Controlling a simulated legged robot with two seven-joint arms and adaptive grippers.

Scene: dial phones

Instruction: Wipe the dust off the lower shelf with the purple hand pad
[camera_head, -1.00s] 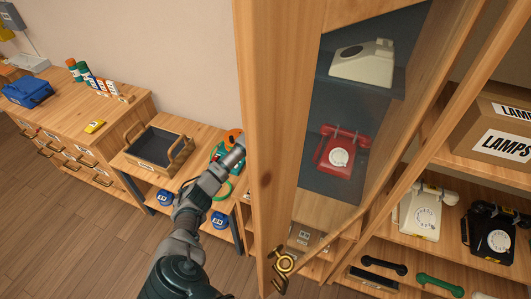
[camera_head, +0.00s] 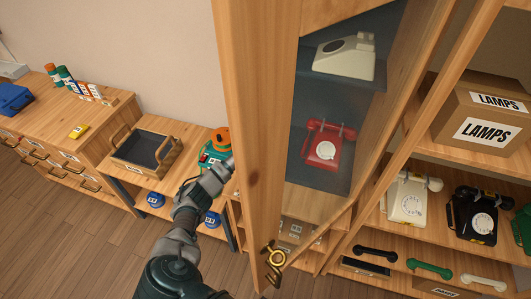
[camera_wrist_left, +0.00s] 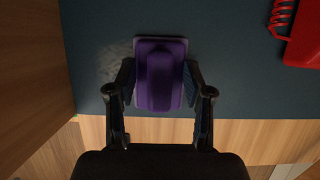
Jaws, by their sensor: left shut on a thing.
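My left gripper (camera_wrist_left: 158,84) is shut on the purple hand pad (camera_wrist_left: 160,80), seen from above in the left wrist view. The pad lies over the dark blue-grey lower shelf (camera_wrist_left: 235,70), near its front wooden edge; whether it touches the surface is hard to tell. A pale dust smudge (camera_wrist_left: 117,62) shows just left of the pad. In the head view the lower shelf (camera_head: 318,178) holds a red dial phone (camera_head: 323,153). There my left gripper and the pad are hidden behind the cabinet's wooden side. My right gripper is not in view.
The red phone (camera_wrist_left: 304,38) also shows at the wrist view's right edge. A wooden wall (camera_wrist_left: 30,70) stands close on the left. A cream phone (camera_head: 345,56) sits on the upper shelf. Outside are more phones, a LAMPS box (camera_head: 483,112) and a wooden tray (camera_head: 147,153).

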